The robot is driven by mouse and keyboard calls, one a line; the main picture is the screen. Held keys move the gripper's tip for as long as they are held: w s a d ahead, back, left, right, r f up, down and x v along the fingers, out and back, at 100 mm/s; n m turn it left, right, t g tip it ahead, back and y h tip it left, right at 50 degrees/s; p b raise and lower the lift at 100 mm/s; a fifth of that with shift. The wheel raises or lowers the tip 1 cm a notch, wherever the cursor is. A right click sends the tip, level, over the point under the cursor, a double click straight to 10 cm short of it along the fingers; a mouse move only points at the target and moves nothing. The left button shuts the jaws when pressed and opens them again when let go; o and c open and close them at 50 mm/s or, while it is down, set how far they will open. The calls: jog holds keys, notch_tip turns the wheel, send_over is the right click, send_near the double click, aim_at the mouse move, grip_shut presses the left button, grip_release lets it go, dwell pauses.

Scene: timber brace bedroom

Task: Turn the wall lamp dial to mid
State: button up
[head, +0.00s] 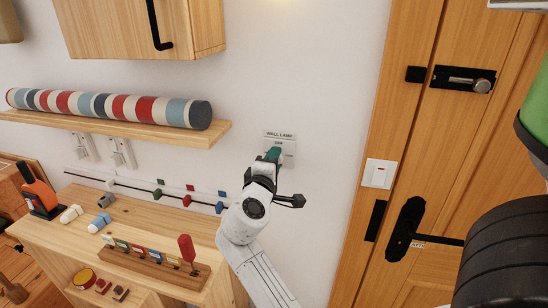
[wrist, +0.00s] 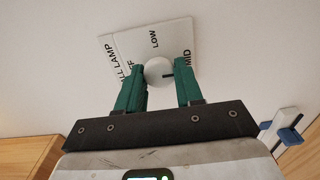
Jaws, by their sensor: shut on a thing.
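The wall lamp plate (head: 281,136) is a white panel on the wall, marked WALL LAMP in the head view. In the wrist view the plate (wrist: 128,45) shows LOW and MID, with the OFF label partly covered. The round white dial (wrist: 158,69) sits between my green fingertips. A dark mark on the dial's right side lies toward the MID label, but its exact alignment is unclear. My gripper (wrist: 160,79) is shut on the dial, one finger on each side. In the head view my gripper (head: 273,154) hides the dial.
A wooden shelf (head: 120,126) with a striped bolster is left of the plate. Below it are a rail of coloured hooks (head: 158,187) and a cabinet top (head: 150,222) with small objects. A light switch (head: 379,174) and a wooden door (head: 430,140) stand to the right.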

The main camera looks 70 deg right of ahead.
jog(key=shift+w, duration=0.1)
dwell(0.4)
jog(key=o, duration=1)
jog(key=s+a+b, duration=0.1)
jog(key=a+b, duration=0.1)
jog(key=a, duration=0.8)
jog(key=shift+a+b, duration=0.3)
jog(key=shift+a, duration=0.1)
jog(key=s+a+f+t+y, duration=0.1)
jog(key=a+f+y, duration=0.3)
jog(key=f, duration=0.6)
jog(key=s+a+f+t+y, duration=0.1)
jog(key=s+a+f+y, duration=0.1)
jog(key=f+y, duration=0.5)
jog(key=s+a+f+g+y, duration=0.1)
jog(key=s+a+f+y, duration=0.2)
jog(key=a+f, duration=0.4)
jog(key=s+a+f+m+g+y, duration=0.1)
jog(key=s+a+f+y, duration=0.2)
jog(key=s+a+f, duration=0.2)
jog(key=a+f, duration=0.2)
jog(key=a, duration=0.1)
jog(key=shift+s+y, duration=0.15)
jog(key=shift+y, duration=0.25)
